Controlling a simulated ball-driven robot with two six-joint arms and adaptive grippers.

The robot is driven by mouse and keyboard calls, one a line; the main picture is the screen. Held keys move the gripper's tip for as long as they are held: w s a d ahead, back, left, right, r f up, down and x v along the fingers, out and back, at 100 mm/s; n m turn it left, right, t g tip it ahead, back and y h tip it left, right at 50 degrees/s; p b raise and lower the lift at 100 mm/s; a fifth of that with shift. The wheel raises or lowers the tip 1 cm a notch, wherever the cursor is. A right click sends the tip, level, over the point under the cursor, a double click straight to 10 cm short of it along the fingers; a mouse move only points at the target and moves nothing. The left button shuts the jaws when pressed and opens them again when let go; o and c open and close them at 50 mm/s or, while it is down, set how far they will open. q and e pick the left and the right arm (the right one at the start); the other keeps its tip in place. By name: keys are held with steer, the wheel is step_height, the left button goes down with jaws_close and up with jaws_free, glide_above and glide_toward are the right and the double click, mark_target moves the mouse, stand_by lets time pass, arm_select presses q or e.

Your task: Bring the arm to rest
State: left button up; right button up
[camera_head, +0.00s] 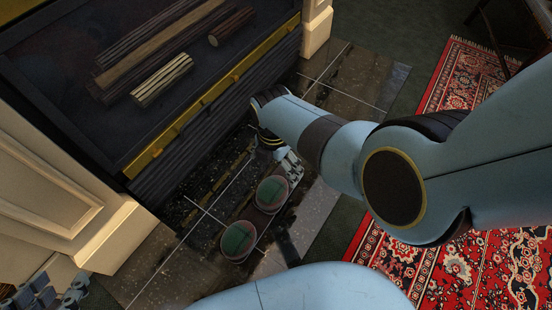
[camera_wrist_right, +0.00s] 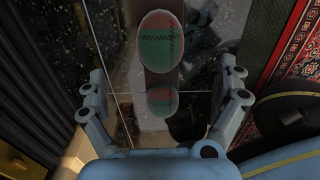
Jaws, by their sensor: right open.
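My right gripper (camera_head: 287,165) hangs over the hearth at the end of the pale blue arm coming in from the right. In the right wrist view its two fingers (camera_wrist_right: 166,75) are spread wide with nothing between them. Beyond them are two rounded red-and-green items, one larger (camera_wrist_right: 161,38) and one smaller (camera_wrist_right: 162,102). The head view shows them as two round green-topped items (camera_head: 271,193) (camera_head: 238,240), side by side below the gripper. My left gripper (camera_head: 58,292) shows only in part at the bottom left edge; its opening is unclear.
The dark fireplace holds several logs (camera_head: 160,80), with a brass rail (camera_head: 215,93) along its front. Pale mantel posts (camera_head: 85,215) flank it. Glossy dark tiles (camera_head: 345,85) form the hearth. A red patterned rug (camera_head: 505,262) lies at the right.

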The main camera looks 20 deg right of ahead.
steer(key=shift+r, duration=0.25)
